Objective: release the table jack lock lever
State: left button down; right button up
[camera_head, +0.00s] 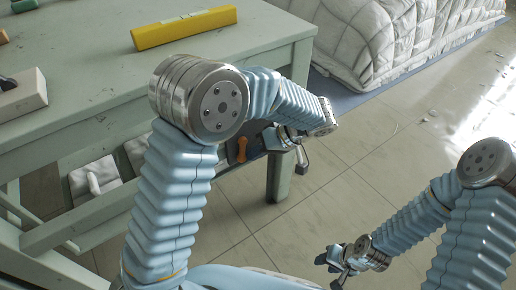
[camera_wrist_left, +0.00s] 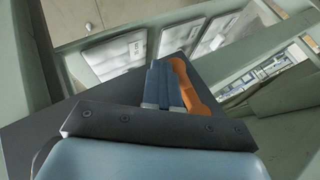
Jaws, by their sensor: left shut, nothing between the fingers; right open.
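The orange lock lever (camera_head: 238,150) is on a dark mount beneath the table's edge, partly hidden behind my left arm. It also shows in the left wrist view (camera_wrist_left: 194,88), just right of my left gripper's fingers. My left gripper (camera_head: 272,138) is shut and empty. In the left wrist view its blue-grey fingers (camera_wrist_left: 164,72) are close together beside the lever; I cannot tell whether they touch it. My right gripper (camera_head: 334,262) is open and empty, low over the floor, away from the lever.
The green table (camera_head: 90,60) carries a yellow bar (camera_head: 184,27) and a pale block (camera_head: 22,94). White panels (camera_head: 95,180) are below its top. A white duvet heap (camera_head: 375,40) lies at the back right. The tiled floor (camera_head: 330,200) between my arms is clear.

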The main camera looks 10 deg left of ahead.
aim_at(241, 162)
pick_arm(q)
jog(key=shift+s+a+f+m+g+y+p, duration=0.2)
jog(key=shift+s+a+m+g+y+p, duration=0.5)
jog(key=shift+s+a+g+y, duration=0.75)
pick_arm(e)
jog(key=shift+r, duration=0.9)
pick_arm(q)
jog(key=shift+s+a, duration=0.1)
jog(key=shift+s, duration=0.25)
pick_arm(e)
jog(key=shift+f, duration=0.1)
